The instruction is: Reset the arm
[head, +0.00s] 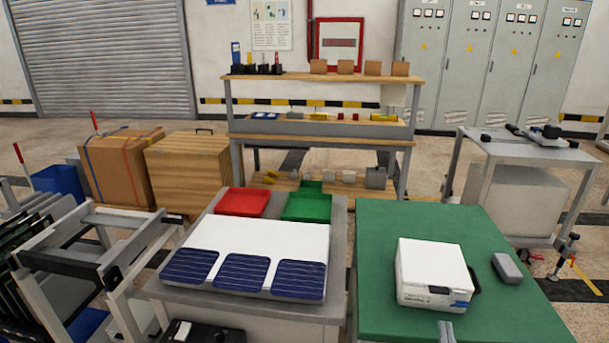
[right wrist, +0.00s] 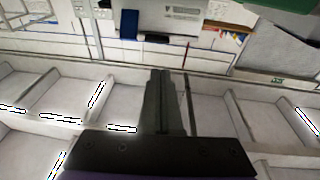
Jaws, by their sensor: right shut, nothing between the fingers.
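My right gripper (head: 446,331) shows only as a small grey tip at the bottom edge of the head view, in front of the green table (head: 385,235). In the right wrist view its two fingers (right wrist: 159,85) lie together, shut, with nothing between them. It appears apart from the white box (head: 432,268) on the green table. The rest of the right arm is out of the head view. My left gripper does not show in either view.
A grey object (head: 507,268) lies right of the white box. Left of the green table, a grey table (head: 335,290) holds a white board with three dark blue cells (head: 241,273), a red tray (head: 243,202) and a green tray (head: 308,206). A rack (head: 70,250) stands left.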

